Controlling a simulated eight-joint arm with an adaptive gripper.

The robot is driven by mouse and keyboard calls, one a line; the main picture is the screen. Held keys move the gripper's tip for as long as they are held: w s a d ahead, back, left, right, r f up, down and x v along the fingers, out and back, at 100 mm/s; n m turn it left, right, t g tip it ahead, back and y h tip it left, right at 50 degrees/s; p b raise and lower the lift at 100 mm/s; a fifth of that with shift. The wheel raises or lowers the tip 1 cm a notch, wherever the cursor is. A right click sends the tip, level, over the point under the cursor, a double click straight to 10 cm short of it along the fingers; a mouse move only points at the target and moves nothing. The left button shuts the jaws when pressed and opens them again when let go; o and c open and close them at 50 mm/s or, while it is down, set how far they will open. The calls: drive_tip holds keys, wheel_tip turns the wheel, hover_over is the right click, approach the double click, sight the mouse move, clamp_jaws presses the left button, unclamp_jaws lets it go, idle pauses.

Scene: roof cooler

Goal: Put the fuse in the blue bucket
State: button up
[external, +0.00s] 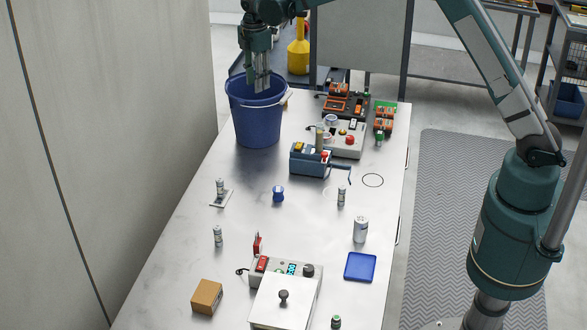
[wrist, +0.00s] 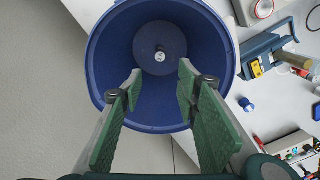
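The blue bucket (external: 257,122) stands upright at the far left of the table. My gripper (external: 262,86) is over its mouth, pointing down, with the fingertips around rim height. In the wrist view the fingers of my gripper (wrist: 160,82) are apart with nothing between them. Below them, inside the bucket (wrist: 101,55), a small pale round thing (wrist: 160,56) shows at the bottom; it looks like the end of a fuse, but it is too small to be sure. Small grey cylinders that look like fuses stand on the table at the left (external: 217,236), on a small plate (external: 220,187) and near the middle (external: 341,196).
A blue vise (external: 311,159) and a control box with a red button (external: 347,138) stand right of the bucket. A blue knob-like piece (external: 278,194), a can (external: 360,230), a blue tray (external: 360,267) and a cardboard box (external: 207,296) are nearer. The table's middle left is mostly clear.

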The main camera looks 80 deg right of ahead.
drive_tip(key=shift+r, duration=0.1)
idle(0.6)
wheel_tip(320, 180, up, 7)
drive_tip(key=p, duration=0.1)
drive_tip(key=shift+p, duration=0.35)
idle(0.5)
drive_tip(key=s+a+r+m+t+b, duration=0.1)
drive_tip(key=s+a+r+m+b, duration=0.1)
drive_tip(key=s+a+r, duration=0.4)
drive_tip(key=s+a+r+m+t+b, duration=0.1)
drive_tip(key=s+a+r+m+b, duration=0.1)
drive_tip(key=s+a, duration=0.65)
drive_tip(key=s+a+r+m+t+b, duration=0.1)
drive_tip(key=s+a+r+b, duration=0.1)
drive_tip(key=s+a+r, duration=0.35)
drive_tip(key=s+a+f+m+t+b, duration=0.1)
drive_tip(key=s+a+f, duration=0.3)
drive_tip(key=s, duration=0.6)
drive_tip(key=s+a+f+m+t+b, duration=0.1)
drive_tip(key=s+a+f+m+b, duration=0.2)
drive_tip(key=s, duration=0.7)
drive_tip(key=s+a+f+m+t+b, duration=0.2)
drive_tip(key=s+a+f, duration=0.3)
drive_tip(key=s, duration=0.6)
wheel_tip(320, 180, down, 2)
drive_tip(key=shift+a+f, duration=0.25)
drive_tip(key=shift+a, duration=0.05)
